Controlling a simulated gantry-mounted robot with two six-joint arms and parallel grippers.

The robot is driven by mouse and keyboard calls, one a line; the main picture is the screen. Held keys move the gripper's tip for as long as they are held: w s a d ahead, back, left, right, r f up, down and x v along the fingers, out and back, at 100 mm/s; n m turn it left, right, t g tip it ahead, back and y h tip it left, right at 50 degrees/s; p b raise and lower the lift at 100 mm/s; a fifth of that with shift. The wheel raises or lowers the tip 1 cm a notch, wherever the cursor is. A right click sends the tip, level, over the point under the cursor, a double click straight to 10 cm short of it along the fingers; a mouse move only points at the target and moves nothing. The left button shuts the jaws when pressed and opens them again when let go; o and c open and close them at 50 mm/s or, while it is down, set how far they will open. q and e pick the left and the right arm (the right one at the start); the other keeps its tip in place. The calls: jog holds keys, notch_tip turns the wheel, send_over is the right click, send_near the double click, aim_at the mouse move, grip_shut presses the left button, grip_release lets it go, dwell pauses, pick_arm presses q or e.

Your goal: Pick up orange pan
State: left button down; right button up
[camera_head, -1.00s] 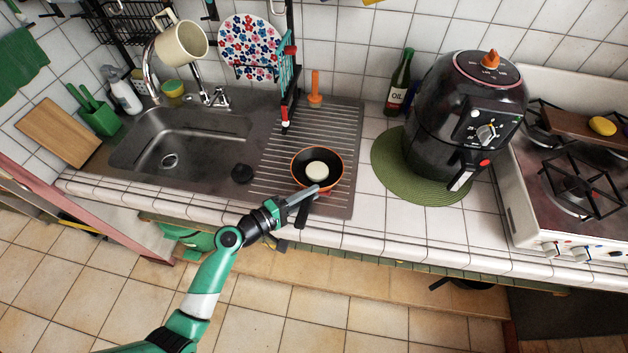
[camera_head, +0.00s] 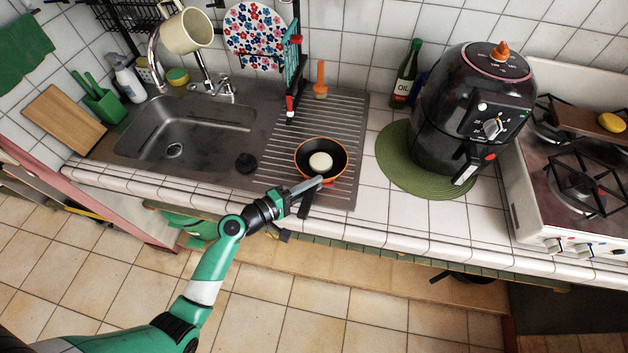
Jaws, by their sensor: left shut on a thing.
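The orange pan (camera_head: 337,170) is small and round, with an orange rim and a dark inside. It is over the front right of the ribbed metal drainboard; I cannot tell whether it touches it. A round whitish thing (camera_head: 320,161) lies in the pan. The pan's dark handle (camera_head: 305,207) points toward the front edge of the counter. My left gripper (camera_head: 314,183) comes in from the lower left and is shut on the orange pan at its handle, close to the rim. The fingers hide part of the handle. My right gripper is out of view.
A black air fryer (camera_head: 460,125) on a green mat (camera_head: 405,172) stands right. White tiles between are clear.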

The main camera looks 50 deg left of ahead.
pick_arm(q)
notch_tip(320, 180, up, 4)
jog(key=shift+s+d+f+p, duration=0.1)
jog(key=shift+p, duration=1)
jog(key=s+d+r+p, duration=0.1)
jog(key=r, duration=0.1)
jog(key=s+d+r+p, duration=0.1)
jog(key=r, duration=0.1)
jog(key=s+d+r+p, duration=0.1)
jog(key=r+p, duration=0.1)
jog(key=shift+s, duration=0.35)
jog(key=s+d+r+p, duration=0.2)
jog(key=s+d+r, duration=0.1)
jog(key=s+d, duration=0.2)
jog(key=shift+s+d+r+p, duration=0.2)
jog(key=shift+s+p, duration=0.1)
jog(key=shift+s, duration=0.8)
